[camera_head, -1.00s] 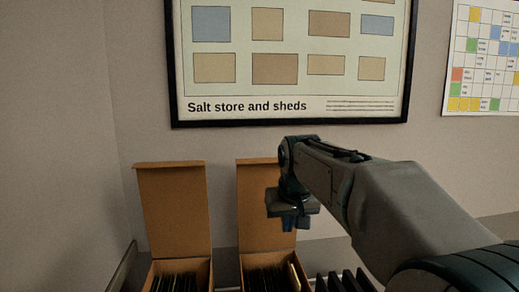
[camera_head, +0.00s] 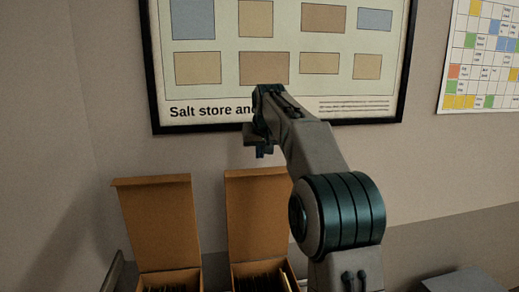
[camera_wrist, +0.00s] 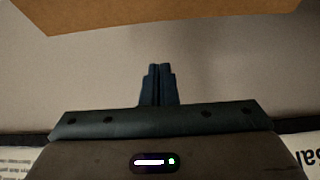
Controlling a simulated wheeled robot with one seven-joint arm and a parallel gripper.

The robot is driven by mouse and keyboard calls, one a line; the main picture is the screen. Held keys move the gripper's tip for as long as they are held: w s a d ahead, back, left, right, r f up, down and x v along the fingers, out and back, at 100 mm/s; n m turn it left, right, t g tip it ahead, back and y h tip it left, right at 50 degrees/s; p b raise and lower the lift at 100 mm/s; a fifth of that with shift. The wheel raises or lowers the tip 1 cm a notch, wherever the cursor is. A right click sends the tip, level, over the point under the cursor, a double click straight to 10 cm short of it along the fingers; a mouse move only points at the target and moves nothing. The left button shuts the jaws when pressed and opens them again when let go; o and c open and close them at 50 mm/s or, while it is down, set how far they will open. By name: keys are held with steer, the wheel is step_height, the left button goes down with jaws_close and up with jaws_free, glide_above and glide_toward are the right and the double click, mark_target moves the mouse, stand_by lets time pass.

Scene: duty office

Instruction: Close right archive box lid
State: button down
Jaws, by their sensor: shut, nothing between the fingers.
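The right archive box (camera_head: 258,265) is brown cardboard with dark files inside, and its lid (camera_head: 258,215) stands upright, open at the back. The left archive box (camera_head: 168,280) stands beside it with its lid (camera_head: 158,225) also upright. My gripper (camera_head: 264,152) is shut and empty, above the top edge of the right lid and in front of the wall. In the wrist view my gripper (camera_wrist: 158,72) shows its fingers together, and a brown cardboard panel (camera_wrist: 150,12) lies beyond them at the top, apart from them. My arm covers part of the right lid's right side.
A framed poster (camera_head: 285,70) hangs on the wall just behind my gripper. A calendar chart (camera_head: 480,60) hangs at the right. A grey object (camera_head: 462,283) is at the lower right. Wall space between poster and lids is bare.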

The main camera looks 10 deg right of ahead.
mark_target(262, 171)
steer(key=shift+d+f+p, duration=0.2)
steer(key=shift+f+p, duration=0.55)
steer(key=shift+f, duration=2.5)
